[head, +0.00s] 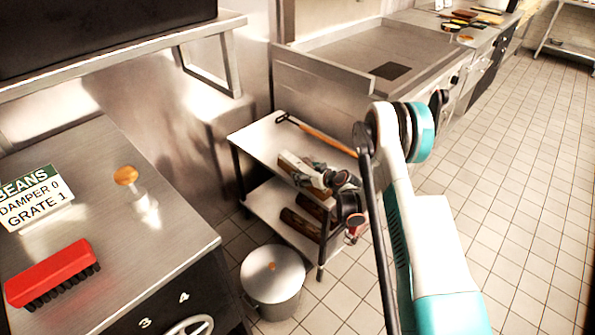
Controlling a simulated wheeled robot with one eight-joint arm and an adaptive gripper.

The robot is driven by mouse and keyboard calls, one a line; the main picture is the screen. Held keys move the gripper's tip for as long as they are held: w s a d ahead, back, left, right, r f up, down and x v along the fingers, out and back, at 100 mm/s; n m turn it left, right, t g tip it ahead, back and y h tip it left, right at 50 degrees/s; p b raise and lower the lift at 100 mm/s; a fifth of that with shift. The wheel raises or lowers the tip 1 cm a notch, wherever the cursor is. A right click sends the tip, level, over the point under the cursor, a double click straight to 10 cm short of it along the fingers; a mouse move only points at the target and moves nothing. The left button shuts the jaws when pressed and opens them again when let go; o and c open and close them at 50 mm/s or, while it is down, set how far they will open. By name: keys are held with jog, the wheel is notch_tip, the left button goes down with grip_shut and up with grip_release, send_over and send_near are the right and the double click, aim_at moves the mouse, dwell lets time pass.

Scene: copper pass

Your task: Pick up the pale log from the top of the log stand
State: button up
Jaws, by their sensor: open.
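The log stand (262,140) is a small metal stand with a top and a lower shelf, in the middle of the head view. The pale log (300,172) lies on its top near the front edge, with its right end close to dark parts of my wrist. My gripper (340,200) is at the stand's front right edge, beside the log's right end. It is open, and no log shows held in it. My own arm partly hides the stand's right side, and the fingertips are hard to make out. Darker brown logs (299,222) lie on the lower shelf.
A long tool with a wooden handle (325,140) lies on the stand's top behind the log. A lidded metal pot (272,280) stands on the floor in front. A steel counter (110,225) with a red brush (52,270) is at left. Tiled floor at right is clear.

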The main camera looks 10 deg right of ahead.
jog(key=shift+r, duration=0.1)
jog(key=c, duration=1.6)
jog(key=shift+c, duration=0.6)
jog(key=shift+r, duration=0.1)
